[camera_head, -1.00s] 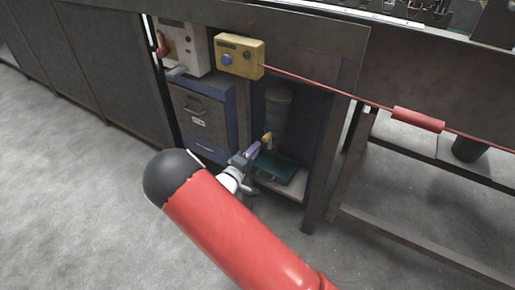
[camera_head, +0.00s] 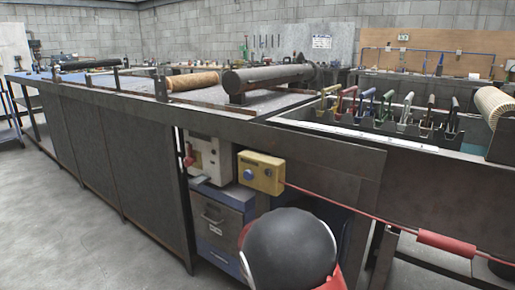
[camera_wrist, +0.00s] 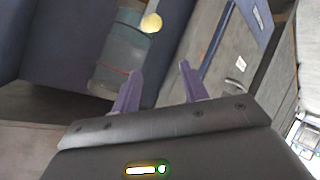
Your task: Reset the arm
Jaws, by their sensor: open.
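My gripper (camera_wrist: 158,88) shows in the wrist view with its two purple fingers apart and nothing between them. Beyond the fingers is a teal-grey cylinder (camera_wrist: 120,55) with a yellow round spot near its top; it is apart from the fingertips as far as I can tell. In the head view my arm's red link and black rounded joint fill the lower middle, and my gripper is hidden there.
A workbench (camera_head: 140,150) runs across the head view. Drawers (camera_head: 218,222) stand below. Grey floor (camera_head: 60,220) is clear at left.

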